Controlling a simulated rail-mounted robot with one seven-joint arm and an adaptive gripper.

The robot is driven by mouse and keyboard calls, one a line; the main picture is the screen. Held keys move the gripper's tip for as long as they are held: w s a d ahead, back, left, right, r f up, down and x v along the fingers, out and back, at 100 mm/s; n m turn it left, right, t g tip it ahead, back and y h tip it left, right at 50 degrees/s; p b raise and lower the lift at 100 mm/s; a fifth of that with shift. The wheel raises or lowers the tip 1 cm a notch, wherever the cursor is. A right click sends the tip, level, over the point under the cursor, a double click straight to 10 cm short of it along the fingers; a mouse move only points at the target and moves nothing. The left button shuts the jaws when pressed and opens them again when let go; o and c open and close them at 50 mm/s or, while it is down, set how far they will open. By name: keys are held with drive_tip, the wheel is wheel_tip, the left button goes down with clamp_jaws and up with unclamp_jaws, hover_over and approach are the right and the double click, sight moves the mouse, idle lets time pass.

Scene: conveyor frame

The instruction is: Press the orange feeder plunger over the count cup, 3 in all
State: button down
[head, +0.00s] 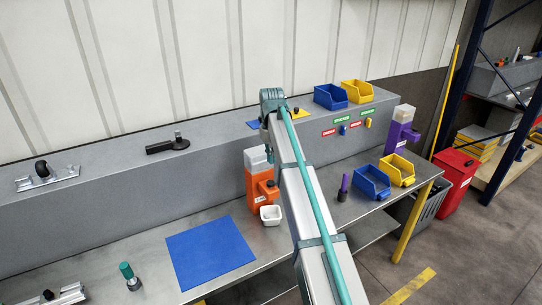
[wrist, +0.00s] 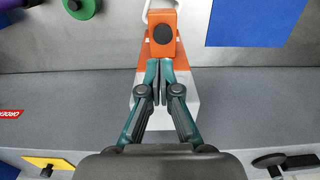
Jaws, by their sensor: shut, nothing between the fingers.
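The orange feeder (head: 257,196) stands on the bench against the grey ledge, with a pale hopper on top. Its dark round plunger (wrist: 164,34) sits on the orange block that juts out over the count cup. The white count cup (head: 270,215) stands below in front; only its rim (wrist: 147,12) shows at the top of the wrist view. My gripper (wrist: 160,68) is shut and empty above the feeder, its fingertips just short of the plunger in the picture. Whether they touch anything cannot be told.
A blue mat (head: 210,252) lies left of the cup. A purple feeder (head: 401,132), a blue bin (head: 371,183) and a yellow bin (head: 398,171) stand to the right. A black-handled tool (head: 168,146) lies on the ledge (head: 110,180).

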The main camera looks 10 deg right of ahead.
drive_tip(key=shift+s+a+f+b, duration=0.1)
drive_tip(key=shift+a+f+b, duration=0.15)
drive_tip(key=shift+f, duration=0.15)
drive_tip(key=shift+s+a+f+b, duration=0.1)
drive_tip(key=shift+f+b, duration=0.1)
drive_tip(key=shift+f, duration=0.15)
drive_tip(key=b, duration=0.3)
hover_over(270, 182)
wheel_tip(270, 182, down, 5)
drive_tip(key=shift+s, duration=0.15)
drive_tip(key=shift+f, duration=0.8)
drive_tip(key=shift+f, duration=0.1)
drive_tip(key=shift+f, duration=1.05)
drive_tip(key=shift+r, duration=0.1)
drive_tip(key=shift+r+p, duration=1.65)
drive_tip(key=shift+r, duration=1.5)
